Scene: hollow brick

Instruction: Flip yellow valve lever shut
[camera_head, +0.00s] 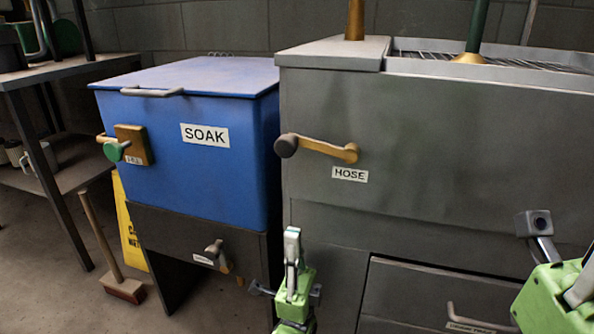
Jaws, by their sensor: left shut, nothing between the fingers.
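A brass-yellow lever (325,146) with a dark round knob sits on the grey cabinet front above the HOSE label. It lies nearly level, its knob to the left. Another brass-yellow fitting (132,144) with a green knob is on the blue SOAK bin's front. I cannot tell which one is the valve lever meant. My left gripper (292,240) is shut and empty, pointing up, below and left of the HOSE lever and apart from it. My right gripper (537,232) is partly cut off at the right edge; its fingers are not clear.
The blue SOAK bin (190,100) has a closed lid and stands left of the grey cabinet (440,150). A small tap (215,252) sticks out below it. A drawer handle (475,318) is at lower right. A broom (105,245) and yellow sign (130,225) stand left, near a shelf (70,70).

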